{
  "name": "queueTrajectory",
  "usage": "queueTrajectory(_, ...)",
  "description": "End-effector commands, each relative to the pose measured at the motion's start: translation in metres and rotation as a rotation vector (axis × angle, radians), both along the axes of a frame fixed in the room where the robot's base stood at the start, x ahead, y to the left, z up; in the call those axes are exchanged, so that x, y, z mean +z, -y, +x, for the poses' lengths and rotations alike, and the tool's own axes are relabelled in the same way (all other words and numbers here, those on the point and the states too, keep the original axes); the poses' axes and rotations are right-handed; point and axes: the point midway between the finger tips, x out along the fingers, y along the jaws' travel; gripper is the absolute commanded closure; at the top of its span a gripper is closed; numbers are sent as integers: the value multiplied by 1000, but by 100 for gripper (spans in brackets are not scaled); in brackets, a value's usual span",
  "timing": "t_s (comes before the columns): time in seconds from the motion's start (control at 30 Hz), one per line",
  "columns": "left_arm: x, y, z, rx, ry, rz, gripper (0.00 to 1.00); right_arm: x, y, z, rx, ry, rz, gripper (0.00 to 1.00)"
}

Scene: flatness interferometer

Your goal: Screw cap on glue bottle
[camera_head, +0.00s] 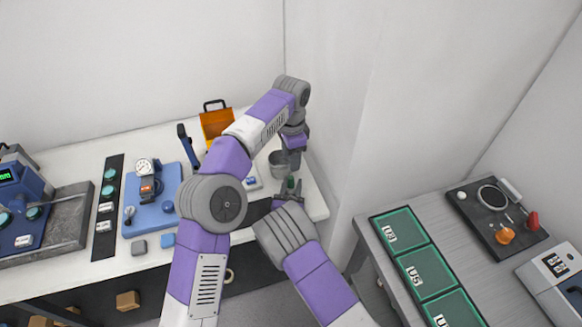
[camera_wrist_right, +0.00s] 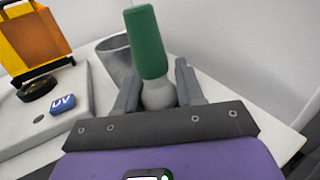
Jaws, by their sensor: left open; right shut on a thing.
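The glue bottle (camera_wrist_right: 158,95) shows in the right wrist view as a pale grey, rounded body between my right gripper's fingers. A long green cylinder (camera_wrist_right: 147,42), which looks like the cap, stands on top of it. I cannot tell whether it is threaded down. The green part is small in the head view (camera_head: 290,182). My right gripper (camera_wrist_right: 157,88) is shut on the pale body; in the head view it is low by the table's right end (camera_head: 289,190). My left gripper (camera_head: 292,158) is open, pointing down above the green part, its fingertips hard to make out.
A grey metal cup (camera_head: 279,165) stands close behind the bottle. An orange box (camera_head: 214,122) is at the back. A blue gauge stand (camera_head: 152,205) is farther left. The wall is close at right.

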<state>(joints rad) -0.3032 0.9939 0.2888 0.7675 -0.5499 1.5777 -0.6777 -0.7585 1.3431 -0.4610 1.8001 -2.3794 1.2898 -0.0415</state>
Motion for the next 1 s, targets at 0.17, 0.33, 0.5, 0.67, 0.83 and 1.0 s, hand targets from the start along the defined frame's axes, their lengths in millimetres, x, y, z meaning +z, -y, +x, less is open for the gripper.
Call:
queueTrajectory(0.17,11,0,0,-1,-1,1,50,0,0,0,0,1,0,100)
queueTrajectory(0.33,13,0,0,-2,-1,1,50,0,0,0,0,1,0,100)
queueTrajectory(0.5,13,0,0,-1,-1,1,50,0,0,0,0,1,0,60)
queueTrajectory(0.67,13,0,0,-1,-1,1,50,0,0,0,0,1,0,35)
queueTrajectory(0.83,13,0,0,-1,-1,1,50,0,0,0,0,0,0,33)
queueTrajectory(1.0,13,0,0,-1,-1,1,50,0,0,-1,0,0,0,33)
